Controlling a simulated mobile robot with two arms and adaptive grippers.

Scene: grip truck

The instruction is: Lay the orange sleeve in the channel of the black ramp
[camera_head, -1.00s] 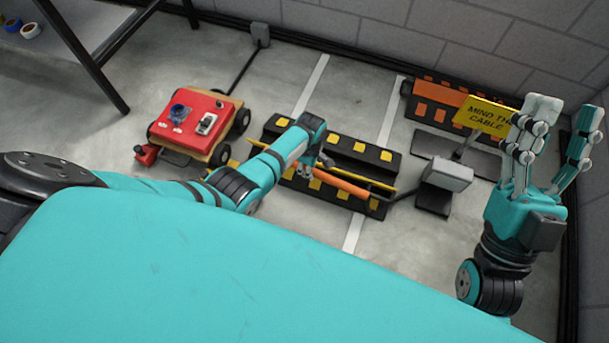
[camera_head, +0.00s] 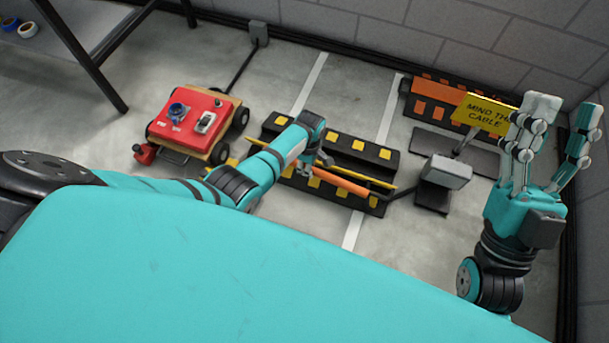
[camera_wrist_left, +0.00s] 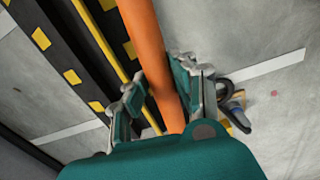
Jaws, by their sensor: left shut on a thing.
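The orange sleeve (camera_head: 346,184) is a long tube. My left gripper (camera_head: 316,166) is shut on it near its left end. In the left wrist view, the sleeve (camera_wrist_left: 147,40) runs between the two fingers of the left gripper (camera_wrist_left: 160,92). The black ramp (camera_head: 345,148) has yellow patches and lies on the floor behind and under the sleeve. The sleeve lies roughly along the ramp's length, over its near side. I cannot tell its height above the channel, which my arm partly hides. My right gripper (camera_head: 560,135) is open, raised and empty at the right.
A red-topped cart (camera_head: 190,125) stands left of the ramp. A grey box (camera_head: 446,172) on a black cable is at the ramp's right end. A yellow cable sign (camera_head: 486,115) and an orange-and-black ramp (camera_head: 436,105) stand farther back. Bare floor lies in front.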

